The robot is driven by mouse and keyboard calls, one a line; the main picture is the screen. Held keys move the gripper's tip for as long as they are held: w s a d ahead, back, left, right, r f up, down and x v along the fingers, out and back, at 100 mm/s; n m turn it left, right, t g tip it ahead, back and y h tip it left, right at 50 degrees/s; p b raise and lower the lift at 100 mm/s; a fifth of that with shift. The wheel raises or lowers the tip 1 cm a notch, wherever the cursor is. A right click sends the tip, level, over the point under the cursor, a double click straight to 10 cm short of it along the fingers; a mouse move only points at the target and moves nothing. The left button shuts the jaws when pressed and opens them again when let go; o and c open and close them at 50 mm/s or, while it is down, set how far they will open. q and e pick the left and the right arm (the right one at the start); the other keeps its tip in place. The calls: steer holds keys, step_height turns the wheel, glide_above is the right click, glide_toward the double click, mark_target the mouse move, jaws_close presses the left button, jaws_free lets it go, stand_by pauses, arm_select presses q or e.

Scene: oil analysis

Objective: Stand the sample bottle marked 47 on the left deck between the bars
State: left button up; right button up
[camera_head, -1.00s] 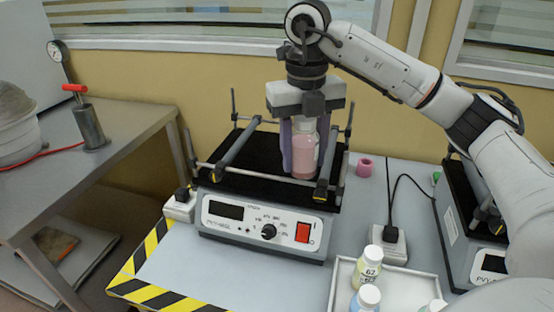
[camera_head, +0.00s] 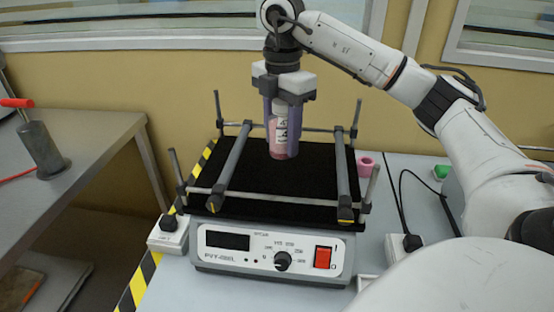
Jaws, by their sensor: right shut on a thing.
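The sample bottle marked 47 (camera_head: 281,138) is pink with a white label and is upright. My right gripper (camera_head: 288,112) is shut on it from above, with a purple finger on each side. The bottle is between the two grey bars (camera_head: 231,165) and (camera_head: 346,175), over the black mat of the left deck (camera_head: 301,190). Its base is at or just above the mat; I cannot tell whether it touches. My left gripper is not in view.
The shaker's front panel (camera_head: 270,251) has a dial and a red switch. Upright posts and a front cross rod (camera_head: 275,200) frame the deck. A pink ring (camera_head: 365,167) and a cable lie to the right. A metal side table (camera_head: 75,140) stands at the left.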

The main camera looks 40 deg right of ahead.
mark_target(282, 155)
steer(key=shift+s+f, duration=0.1)
steer(key=shift+f, duration=0.6)
step_height(282, 155, down, 4)
steer(key=shift+r, duration=0.2)
steer(key=o, duration=1.2)
steer(key=shift+f, duration=0.1)
steer(key=shift+c, duration=0.2)
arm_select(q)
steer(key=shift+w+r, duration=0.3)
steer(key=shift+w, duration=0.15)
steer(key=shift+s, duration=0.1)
